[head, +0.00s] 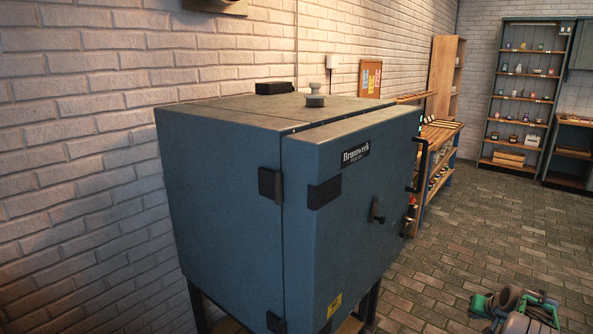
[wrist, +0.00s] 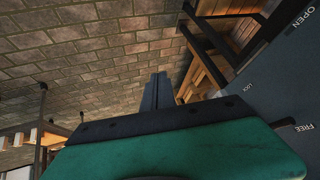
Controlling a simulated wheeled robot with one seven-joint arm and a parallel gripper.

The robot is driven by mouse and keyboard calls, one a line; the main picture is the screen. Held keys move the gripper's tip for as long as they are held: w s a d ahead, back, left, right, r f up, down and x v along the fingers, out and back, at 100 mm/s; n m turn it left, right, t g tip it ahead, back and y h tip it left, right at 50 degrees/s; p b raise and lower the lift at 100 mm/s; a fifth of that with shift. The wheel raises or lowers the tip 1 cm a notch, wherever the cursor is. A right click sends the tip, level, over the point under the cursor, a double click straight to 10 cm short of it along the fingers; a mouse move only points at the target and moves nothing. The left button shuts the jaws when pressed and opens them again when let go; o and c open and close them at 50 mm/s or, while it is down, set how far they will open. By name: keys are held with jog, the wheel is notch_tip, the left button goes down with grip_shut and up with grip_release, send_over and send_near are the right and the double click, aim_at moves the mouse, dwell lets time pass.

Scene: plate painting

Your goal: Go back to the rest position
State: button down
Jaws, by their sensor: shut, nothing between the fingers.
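My gripper (wrist: 157,92) shows in the wrist view with its dark fingers together and nothing between them. It points over the brick-paved floor, with its green and black body filling the bottom of that view. A grey panel with OPEN, LOCK and FREE markings (wrist: 285,85) is close on its right, apart from the fingers. In the head view, part of my green and grey arm (head: 518,306) is at the lower right, to the right of the blue-grey kiln (head: 220,190). The gripper's fingers cannot be made out there.
The kiln stands on dark legs against the white brick wall (head: 80,140). Its door (head: 340,225) has a handle on the front. Behind it are a wooden workbench (head: 440,135) and shelves with small jars (head: 522,90).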

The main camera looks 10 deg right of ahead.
jog(key=s+a+f+m+g+y, duration=0.1)
jog(key=s+a+f+g+y, duration=0.15)
jog(key=s+a, duration=0.5)
jog(key=s+a+f+g+y, duration=0.1)
jog(key=s+a+f+g, duration=0.15)
jog(key=s+a, duration=0.55)
jog(key=s+a+r+g+p, duration=0.1)
jog(key=s+a+r+g, duration=0.15)
jog(key=a, duration=0.45)
jog(key=s+a+r+g+p, duration=0.1)
jog(key=s+a+r, duration=0.25)
jog(key=a, duration=0.25)
jog(key=s+a+r+n+p, duration=0.1)
jog(key=s+a+r+n, duration=0.1)
jog(key=a+r, duration=0.4)
jog(key=s+a+r+n+p, duration=0.1)
jog(key=s+a+r, duration=0.2)
jog(key=a, duration=0.5)
jog(key=w+a+r+n+t+h+p, duration=0.1)
jog(key=w+a+r+n+t, duration=0.3)
jog(key=a+r, duration=0.7)
jog(key=shift+w+a+r+n+p, duration=0.15)
jog(key=shift+w+r+n+p, duration=0.3)
jog(key=shift+r+n+p, duration=0.45)
